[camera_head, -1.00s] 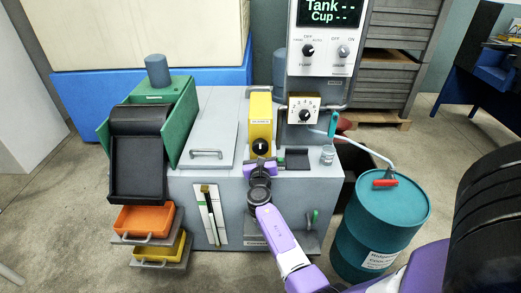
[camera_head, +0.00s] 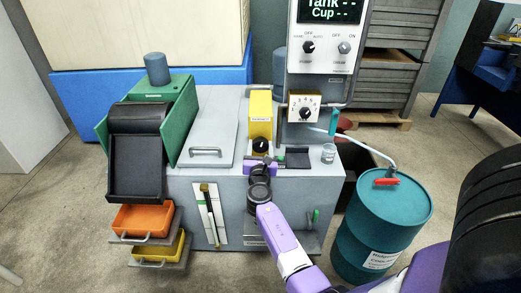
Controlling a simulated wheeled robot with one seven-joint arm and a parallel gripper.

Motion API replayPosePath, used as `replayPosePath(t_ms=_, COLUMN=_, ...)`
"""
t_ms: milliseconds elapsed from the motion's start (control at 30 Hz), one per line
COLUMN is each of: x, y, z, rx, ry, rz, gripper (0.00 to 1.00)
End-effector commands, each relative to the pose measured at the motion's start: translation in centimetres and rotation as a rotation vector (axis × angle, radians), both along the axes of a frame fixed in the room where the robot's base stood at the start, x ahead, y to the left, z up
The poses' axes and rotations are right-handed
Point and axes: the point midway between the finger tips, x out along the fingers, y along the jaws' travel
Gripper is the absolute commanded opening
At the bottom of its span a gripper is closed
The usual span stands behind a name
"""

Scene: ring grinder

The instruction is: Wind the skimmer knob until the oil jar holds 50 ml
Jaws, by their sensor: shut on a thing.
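A yellow box (camera_head: 260,113) stands on the grey machine top with a black knob (camera_head: 260,145) low on its front. Its label is too small to read. My gripper (camera_head: 262,158) is at this knob from the front and below, shut on it; the fingertips are small and partly hidden by my wrist. A small clear jar (camera_head: 328,153) stands to the right on the machine top; its liquid level cannot be read. The display (camera_head: 330,10) above shows dashes for Tank and Cup.
A control panel (camera_head: 325,60) with knobs rises behind, with a white dial box (camera_head: 304,107) below it. A dark tray (camera_head: 297,158) lies between knob and jar. A teal drum (camera_head: 382,225) stands at right. Green hopper (camera_head: 150,88) and orange drawer (camera_head: 145,220) are at left.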

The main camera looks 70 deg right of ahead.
Motion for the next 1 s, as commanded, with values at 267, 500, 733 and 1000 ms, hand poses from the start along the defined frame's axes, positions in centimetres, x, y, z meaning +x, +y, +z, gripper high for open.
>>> replayPosePath(t_ms=267, x=0.06, y=0.03, z=-0.25, rx=0.099, ry=-0.245, rz=0.0, gripper=0.13)
replayPosePath(t_ms=500, x=0.19, y=0.1, z=-0.19, rx=0.187, ry=-0.456, rz=0.001, gripper=0.13)
replayPosePath(t_ms=733, x=0.21, y=0.09, z=-0.15, rx=0.27, ry=-0.658, rz=0.001, gripper=0.13)
replayPosePath(t_ms=1000, x=0.28, y=0.14, z=-0.13, rx=0.369, ry=-0.894, rz=0.001, gripper=0.13)
